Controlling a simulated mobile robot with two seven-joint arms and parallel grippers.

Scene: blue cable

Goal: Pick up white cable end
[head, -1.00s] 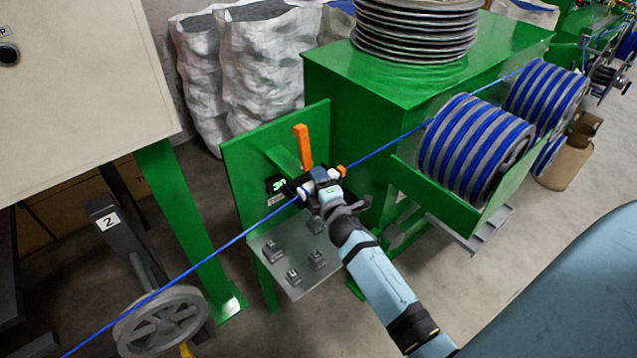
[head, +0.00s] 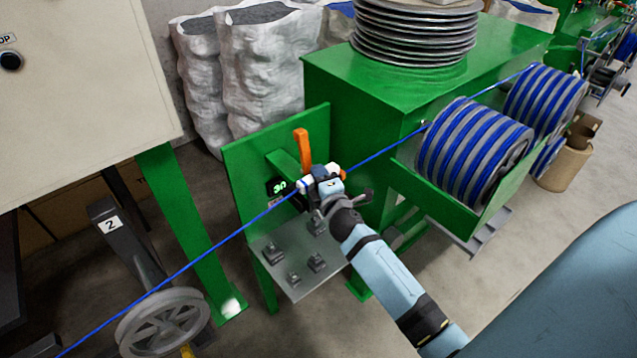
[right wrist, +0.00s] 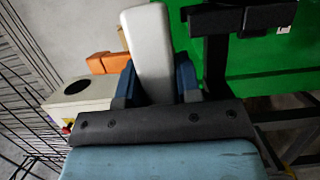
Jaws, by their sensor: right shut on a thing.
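The white cable end (right wrist: 152,50) is a pale block between the blue fingers of my right gripper (right wrist: 155,88) in the right wrist view. In the head view, white parts of it (head: 306,185) show beside my right gripper (head: 324,180), which is shut on it in front of the green upright panel (head: 240,150). The fingers cover its middle. The blue cable (head: 225,238) runs from the lower left past the gripper to the reels at right. My left gripper is not in view.
An orange lever (head: 302,147) stands just behind the gripper. A small lit display (head: 279,187) is on the panel. A grey plate (head: 292,262) with several small dark blocks lies below. Blue-striped reels (head: 470,150) stand right, and a grey pulley (head: 165,325) lower left.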

